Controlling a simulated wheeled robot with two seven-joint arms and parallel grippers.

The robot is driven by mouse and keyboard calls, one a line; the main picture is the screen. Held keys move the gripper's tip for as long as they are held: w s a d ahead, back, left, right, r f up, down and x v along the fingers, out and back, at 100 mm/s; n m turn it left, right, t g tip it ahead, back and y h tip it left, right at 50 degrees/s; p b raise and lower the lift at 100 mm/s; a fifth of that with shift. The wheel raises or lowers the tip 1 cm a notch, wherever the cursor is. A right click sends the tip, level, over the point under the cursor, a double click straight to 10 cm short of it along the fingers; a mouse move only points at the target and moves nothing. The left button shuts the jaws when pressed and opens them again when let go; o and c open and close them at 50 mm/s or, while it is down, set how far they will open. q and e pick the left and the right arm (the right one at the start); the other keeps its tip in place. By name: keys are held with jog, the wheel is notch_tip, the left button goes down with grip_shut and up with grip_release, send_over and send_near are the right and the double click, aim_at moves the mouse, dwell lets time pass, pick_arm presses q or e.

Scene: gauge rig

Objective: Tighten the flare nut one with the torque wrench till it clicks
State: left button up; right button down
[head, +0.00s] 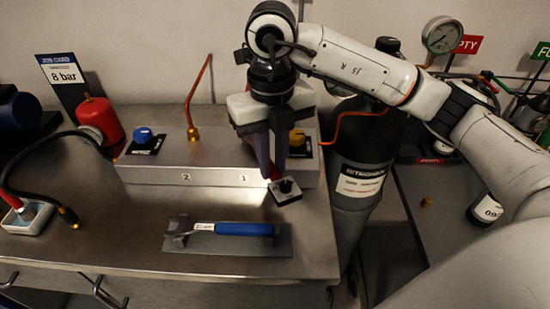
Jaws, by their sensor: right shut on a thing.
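The torque wrench (244,229) has a blue handle and a metal head at the left. It lies on a grey holder plate (207,244) on the bench. My right gripper (275,170) points down above the bench behind the wrench, in front of the manifold face. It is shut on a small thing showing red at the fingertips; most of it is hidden. A brass flare nut (193,133) sits at the foot of a bent copper pipe, above label 2. Label 1 (243,177) is visible, but no nut shows above it; my gripper blocks that area. My left gripper is out of view.
A small black square pad with a white edge (287,193) lies just below my right gripper. A dark cylinder (352,205) stands right of the bench. A white dish (28,218) and hose lie left.

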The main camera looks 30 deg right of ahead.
jog(key=shift+a, duration=0.2)
jog(key=shift+d+n+b, duration=0.55)
jog(key=shift+d+n, duration=0.25)
jog(key=shift+d, duration=0.3)
jog(key=shift+s, duration=0.1)
dwell(0.4)
jog(key=shift+s+d, duration=0.15)
jog(key=shift+s, duration=2.25)
jog(key=shift+r, duration=0.15)
